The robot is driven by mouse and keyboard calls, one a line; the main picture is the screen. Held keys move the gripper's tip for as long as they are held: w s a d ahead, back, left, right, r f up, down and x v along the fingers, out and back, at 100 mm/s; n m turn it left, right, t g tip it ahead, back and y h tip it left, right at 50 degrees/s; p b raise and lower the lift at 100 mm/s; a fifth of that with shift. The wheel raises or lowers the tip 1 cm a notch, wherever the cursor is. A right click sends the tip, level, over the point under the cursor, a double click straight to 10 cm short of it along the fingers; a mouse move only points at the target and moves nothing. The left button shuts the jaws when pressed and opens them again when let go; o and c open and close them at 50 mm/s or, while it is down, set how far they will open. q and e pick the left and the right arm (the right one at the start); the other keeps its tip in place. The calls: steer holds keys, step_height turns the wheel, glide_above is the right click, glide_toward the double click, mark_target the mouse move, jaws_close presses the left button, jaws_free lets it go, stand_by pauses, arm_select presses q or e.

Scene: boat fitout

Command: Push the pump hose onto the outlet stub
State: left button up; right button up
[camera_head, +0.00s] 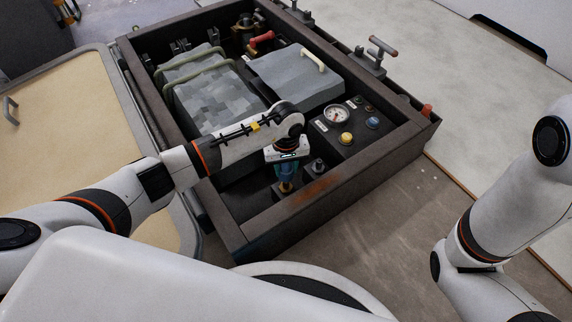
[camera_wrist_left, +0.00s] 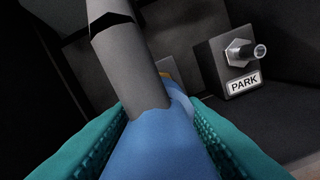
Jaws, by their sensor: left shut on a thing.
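My left gripper (camera_head: 287,172) reaches down into the front of the open dark box. In the left wrist view its teal fingers (camera_wrist_left: 160,148) are shut on a blue sleeve-like piece (camera_wrist_left: 152,145), which I take for the pump hose end. A grey tube (camera_wrist_left: 130,60) runs from the blue piece to the top of that view. A brass-coloured part (camera_head: 286,188) shows just below the gripper; whether it touches the blue piece is hidden. A metal stub (camera_wrist_left: 256,51) on a block labelled PARK (camera_wrist_left: 243,84) stands apart, right of the fingers. I cannot identify the outlet stub. My right gripper is out of view.
The box's front wall (camera_head: 318,196) rises close to my left gripper. A gauge panel (camera_head: 350,128) with knobs is to its right. A grey case (camera_head: 295,80) and a camouflage-patterned block (camera_head: 205,95) fill the back. Clear floor (camera_head: 400,210) lies right of the box.

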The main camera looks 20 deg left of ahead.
mark_target(286, 179)
arm_select(q)
steer(key=shift+f, duration=0.2)
stand_by(0.3)
steer(key=shift+f+b, duration=2.5)
steer(key=shift+f, duration=0.5)
steer(key=o, duration=1.1)
